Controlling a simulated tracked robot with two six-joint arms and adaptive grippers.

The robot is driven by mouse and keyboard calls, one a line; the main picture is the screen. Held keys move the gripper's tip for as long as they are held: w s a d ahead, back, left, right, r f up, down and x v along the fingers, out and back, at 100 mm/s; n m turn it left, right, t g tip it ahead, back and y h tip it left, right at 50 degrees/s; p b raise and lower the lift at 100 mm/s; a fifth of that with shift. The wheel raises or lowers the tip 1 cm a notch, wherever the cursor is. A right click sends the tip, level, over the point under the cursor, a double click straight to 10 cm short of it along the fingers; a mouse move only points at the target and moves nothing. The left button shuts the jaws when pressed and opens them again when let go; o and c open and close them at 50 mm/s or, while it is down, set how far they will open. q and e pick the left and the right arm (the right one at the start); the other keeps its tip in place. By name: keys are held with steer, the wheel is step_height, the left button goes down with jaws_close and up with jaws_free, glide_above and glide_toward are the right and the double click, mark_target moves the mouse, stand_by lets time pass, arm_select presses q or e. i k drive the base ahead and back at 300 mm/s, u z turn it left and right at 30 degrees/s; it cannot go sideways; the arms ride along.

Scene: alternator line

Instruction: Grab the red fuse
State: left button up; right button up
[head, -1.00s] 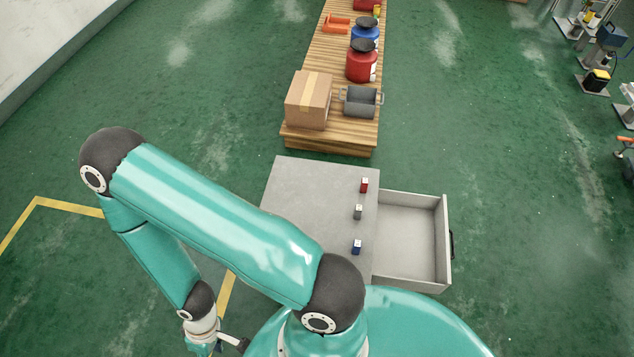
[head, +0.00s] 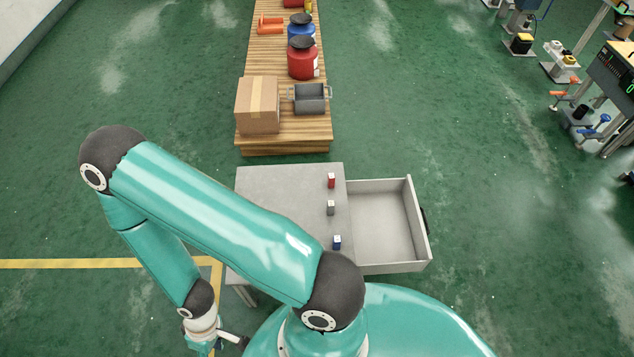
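The red fuse (head: 331,181) is a small red block with a pale top. It stands on the grey cabinet top (head: 270,185), near its far right edge. A grey fuse (head: 331,208) and a blue fuse (head: 337,242) stand in a row nearer to me. My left gripper (head: 215,350) is only partly in view at the bottom left, low and away from the fuses. Its fingertips are cut off, so its opening does not show. My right gripper is out of view.
An open, empty drawer (head: 381,225) sticks out from the right of the cabinet. Behind stands a wooden table (head: 285,143) with a cardboard box (head: 257,104), a grey bin (head: 309,98) and red and blue containers. Green floor is clear right of the drawer.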

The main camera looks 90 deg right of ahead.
mark_target(331, 180)
steer(key=z, duration=0.2)
steer(key=i, duration=0.25)
steer(key=z, duration=2.25)
steer(key=i, duration=0.1)
steer(key=u, duration=2.25)
steer(key=k, duration=0.15)
steer(key=z, duration=1.8)
steer(key=k, duration=0.25)
steer(key=u, duration=0.3)
steer(key=i, duration=0.45)
